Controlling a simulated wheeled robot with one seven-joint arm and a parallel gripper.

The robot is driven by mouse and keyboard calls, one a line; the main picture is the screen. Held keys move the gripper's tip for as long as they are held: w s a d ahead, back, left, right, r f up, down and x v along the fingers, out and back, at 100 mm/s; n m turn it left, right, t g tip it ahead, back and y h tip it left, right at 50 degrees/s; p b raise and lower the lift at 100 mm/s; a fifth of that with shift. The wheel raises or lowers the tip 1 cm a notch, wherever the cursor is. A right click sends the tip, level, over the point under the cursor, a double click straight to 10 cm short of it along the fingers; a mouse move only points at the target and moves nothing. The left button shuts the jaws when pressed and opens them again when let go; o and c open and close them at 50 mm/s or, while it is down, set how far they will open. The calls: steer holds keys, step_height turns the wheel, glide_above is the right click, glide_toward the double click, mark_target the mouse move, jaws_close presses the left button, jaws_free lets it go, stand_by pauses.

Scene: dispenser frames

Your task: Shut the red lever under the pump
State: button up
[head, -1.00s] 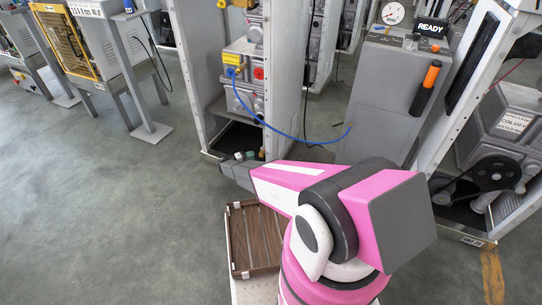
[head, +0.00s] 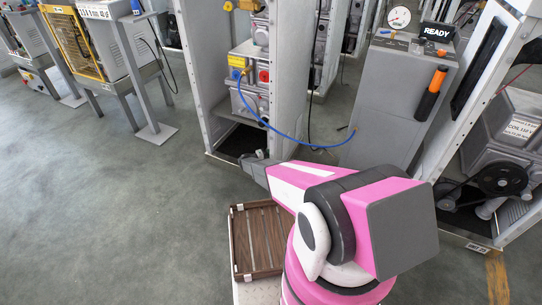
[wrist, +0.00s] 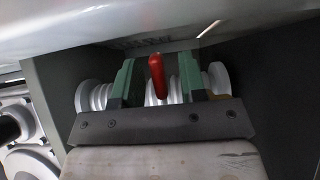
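The red lever (wrist: 157,76) shows in the wrist view, pointing toward me in front of a pale ribbed pipe (wrist: 98,96). My gripper (wrist: 157,80) is open, with one green finger on each side of the lever and a gap on both sides. I see no contact with the lever. In the head view my forearm reaches to the low opening of the grey frame that holds the pump (head: 249,100). My fingers and the lever are not clearly visible there.
A pale overhang (wrist: 130,22) runs close above my fingers, and dark walls (wrist: 268,105) flank the recess. In the head view a blue hose (head: 300,142) hangs right of the pump. A brown slatted tray (head: 240,270) lies beside my arm. The floor at left is clear.

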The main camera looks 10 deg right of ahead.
jaws_close()
steer(key=shift+d+n+t, duration=0.15)
steer(key=shift+n+t, duration=0.35)
steer(key=shift+t, duration=0.3)
steer(key=shift+w+d+n+t+y, duration=0.15)
steer(key=shift+w+n+t+y, duration=0.15)
steer(key=shift+n+t+y, duration=0.55)
jaws_free()
steer(key=shift+m, duration=0.25)
steer(key=v, duration=1.1)
steer(key=shift+f, duration=0.25)
